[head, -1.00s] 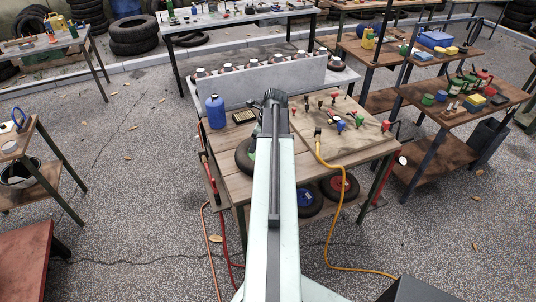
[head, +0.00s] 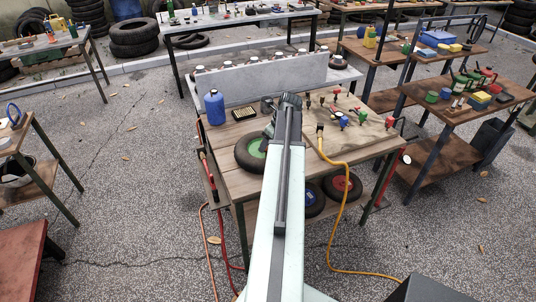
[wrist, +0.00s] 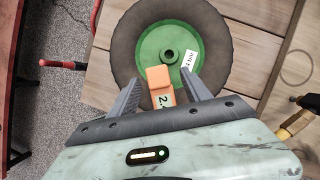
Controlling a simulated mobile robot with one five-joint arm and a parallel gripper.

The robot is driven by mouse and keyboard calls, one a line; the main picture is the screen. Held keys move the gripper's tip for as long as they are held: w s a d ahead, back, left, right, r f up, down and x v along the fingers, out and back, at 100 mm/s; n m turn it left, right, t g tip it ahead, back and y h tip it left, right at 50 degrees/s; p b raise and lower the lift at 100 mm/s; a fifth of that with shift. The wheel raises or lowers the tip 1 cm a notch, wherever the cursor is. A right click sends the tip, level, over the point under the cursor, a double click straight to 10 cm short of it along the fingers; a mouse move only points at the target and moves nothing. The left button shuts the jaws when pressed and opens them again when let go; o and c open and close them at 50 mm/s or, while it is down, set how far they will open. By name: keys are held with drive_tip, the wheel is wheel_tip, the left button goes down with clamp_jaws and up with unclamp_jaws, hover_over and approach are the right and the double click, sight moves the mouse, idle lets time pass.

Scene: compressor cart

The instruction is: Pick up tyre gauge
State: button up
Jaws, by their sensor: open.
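An orange block-like object (wrist: 160,78) with a white panel reading "2." shows in the wrist view and looks like the tyre gauge. It appears over the green hub of a black-tyred wheel (wrist: 207,35). My gripper (wrist: 162,79) is open, with one finger on each side of the orange object. I cannot tell whether the fingers touch it. Part of it is cut off by my gripper body. In the head view the wheel (head: 249,152) lies on the wooden cart top, and my arm hides the orange object and the fingertips.
The cart top (head: 225,134) also holds a blue bottle (head: 214,107), a grey ledge (head: 265,80) and a board with small coloured fittings (head: 352,128). A yellow hose (head: 345,205) runs down to the ground. Red handles stand at the cart's sides.

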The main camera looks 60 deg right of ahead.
drive_tip(key=shift+w+f, duration=0.2)
drive_tip(key=shift+f, duration=0.5)
drive_tip(key=shift+r, duration=0.2)
clamp_jaws()
drive_tip(key=shift+r+p, duration=0.5)
drive_tip(key=shift+p, duration=0.05)
wheel_tip(320, 180, up, 3)
drive_tip(key=p, duration=0.3)
drive_tip(key=shift+r, duration=0.1)
drive_tip(key=s+a+p, duration=0.1)
drive_tip(key=s+a, duration=0.2)
drive_tip(key=s, duration=0.5)
drive_tip(key=s+a, duration=0.3)
drive_tip(key=s, duration=0.4)
drive_tip(key=r+p, duration=0.2)
drive_tip(key=r, duration=0.1)
drive_tip(key=r+p, duration=0.2)
drive_tip(key=p, duration=0.1)
drive_tip(key=shift+d+r, duration=0.2)
drive_tip(key=shift+r, duration=0.2)
